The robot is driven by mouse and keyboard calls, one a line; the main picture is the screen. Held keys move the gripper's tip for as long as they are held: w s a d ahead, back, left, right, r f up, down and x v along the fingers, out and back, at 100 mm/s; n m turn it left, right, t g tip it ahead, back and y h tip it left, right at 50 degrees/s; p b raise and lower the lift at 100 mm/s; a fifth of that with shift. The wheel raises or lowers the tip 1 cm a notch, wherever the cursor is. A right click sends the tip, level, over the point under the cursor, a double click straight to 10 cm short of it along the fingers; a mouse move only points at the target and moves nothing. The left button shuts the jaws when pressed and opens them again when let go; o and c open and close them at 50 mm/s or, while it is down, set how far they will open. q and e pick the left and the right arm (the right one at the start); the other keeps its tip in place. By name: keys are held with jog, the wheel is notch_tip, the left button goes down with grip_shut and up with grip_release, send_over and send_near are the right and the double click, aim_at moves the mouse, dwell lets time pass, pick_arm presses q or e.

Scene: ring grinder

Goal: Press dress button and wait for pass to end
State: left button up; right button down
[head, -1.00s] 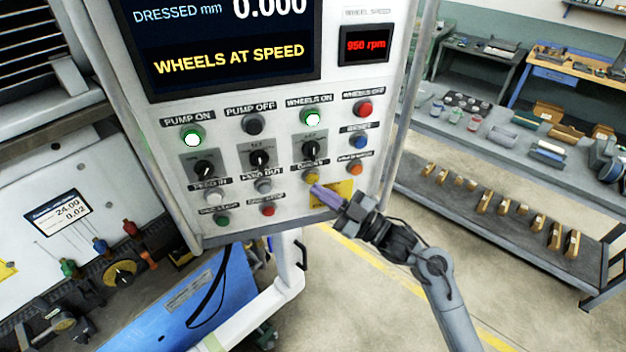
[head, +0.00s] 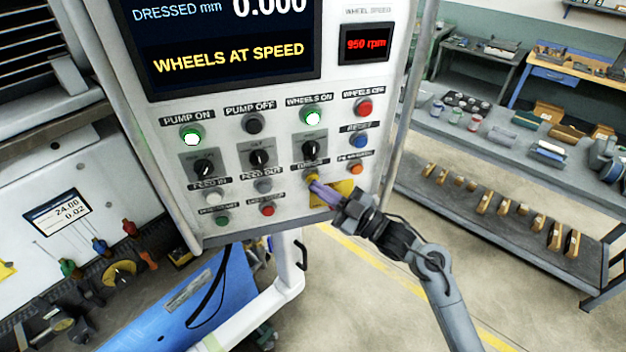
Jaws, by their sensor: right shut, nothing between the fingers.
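The yellow dress button (head: 312,178) sits low on the control panel (head: 228,218), under a dark label and a rotary switch. My right gripper (head: 314,188) is shut and empty. Its purple fingertips are right at the button and cover part of it; I cannot tell whether they touch it or press it in. The display (head: 228,50) reads "WHEELS AT SPEED" and "DRESSED mm 0.000". The speed readout (head: 366,44) shows 950 rpm. My left gripper is not in view.
Close around are the grey feed-out button (head: 264,186), the orange button (head: 356,169) and a yellow plate (head: 338,190). The pump-on (head: 191,137) and wheels-on (head: 313,118) buttons glow. A workbench (head: 450,150) stands at the right.

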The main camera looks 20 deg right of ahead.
jog(key=shift+w, duration=0.1)
dwell(0.4)
jog(key=shift+w, duration=0.45)
dwell(0.3)
jog(key=shift+s, duration=0.95)
jog(key=s+p, duration=0.2)
jog(key=s, duration=0.3)
jog(key=shift+a, duration=0.15)
dwell(0.4)
